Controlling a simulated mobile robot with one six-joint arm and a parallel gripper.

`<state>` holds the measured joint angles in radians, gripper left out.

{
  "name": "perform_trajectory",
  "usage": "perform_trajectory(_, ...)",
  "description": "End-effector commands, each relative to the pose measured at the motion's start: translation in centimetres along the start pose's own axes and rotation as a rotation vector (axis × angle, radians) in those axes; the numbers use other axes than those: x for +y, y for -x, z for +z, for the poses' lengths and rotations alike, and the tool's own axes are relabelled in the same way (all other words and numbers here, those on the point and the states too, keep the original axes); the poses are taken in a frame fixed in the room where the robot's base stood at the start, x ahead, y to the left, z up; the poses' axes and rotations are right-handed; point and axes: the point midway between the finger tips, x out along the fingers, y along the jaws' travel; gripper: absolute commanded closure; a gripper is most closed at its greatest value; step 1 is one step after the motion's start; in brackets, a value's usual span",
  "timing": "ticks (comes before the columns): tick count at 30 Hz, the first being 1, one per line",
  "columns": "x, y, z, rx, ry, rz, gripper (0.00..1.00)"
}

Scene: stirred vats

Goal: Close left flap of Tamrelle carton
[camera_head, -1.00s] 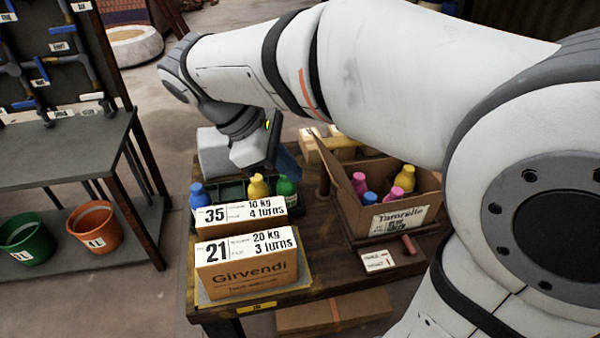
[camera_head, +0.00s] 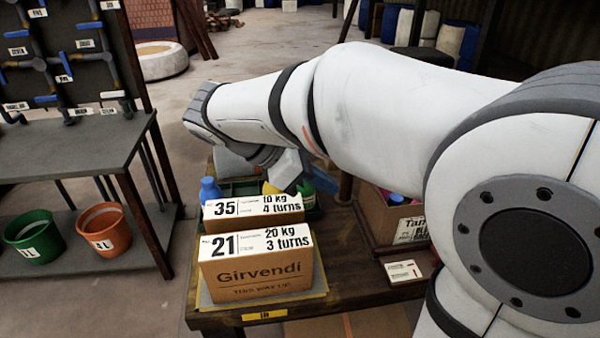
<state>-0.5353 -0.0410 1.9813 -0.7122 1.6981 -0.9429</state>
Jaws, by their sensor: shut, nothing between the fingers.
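The Tamrelle carton (camera_head: 384,222) stands on the wooden table, right of the middle. Only its lower left front shows, with part of its "Tam..." label (camera_head: 411,229); my arm covers the rest. Its left flap is hidden behind my arm, so I cannot tell its position. A little of a pink and a blue bottle top (camera_head: 397,198) shows inside. My gripper (camera_head: 303,186) is mostly hidden behind my wrist, left of the carton and above the bottle crate. It is shut and holds nothing. I see no contact with the carton.
The Girvendi carton (camera_head: 258,277) and a second labelled carton (camera_head: 252,216) stand at the table's front left. Behind them, a green crate (camera_head: 240,187) holds a blue bottle (camera_head: 210,189) and others. A small white card (camera_head: 403,271) lies before the Tamrelle carton. A rack stands left.

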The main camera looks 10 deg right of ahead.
Motion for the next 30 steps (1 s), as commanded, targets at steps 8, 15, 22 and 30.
perform_trajectory(8,0.0,-0.5,3.2,0.002,-0.005,0.002,1.00)
perform_trajectory(15,0.0,-0.6,3.5,0.001,-0.005,0.002,1.00)
perform_trajectory(22,0.0,-0.6,3.6,0.006,-0.004,0.002,1.00)
perform_trajectory(30,0.0,-0.1,4.1,0.057,0.007,0.014,1.00)
